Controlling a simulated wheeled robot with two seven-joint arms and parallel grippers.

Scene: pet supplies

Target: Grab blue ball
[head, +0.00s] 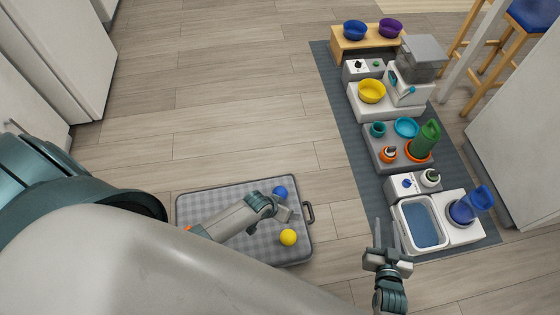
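The blue ball (280,191) lies on a grey checked pad (235,195) near its upper right corner. My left gripper (286,211) is low over the pad, just below the ball in the picture. It is small and seen at an angle, so I cannot tell whether its fingers are apart or whether they touch the ball. My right gripper (387,232) is open and empty, with its two fingers apart, between the pad and the row of pet supplies.
A yellow ball (288,237) lies on the pad below the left gripper. An orange thing (187,229) is partly hidden at its left. A dark mat (335,82) at right holds bowls, dispensers and a water tray (401,224). The wood floor (230,110) above the pad is clear.

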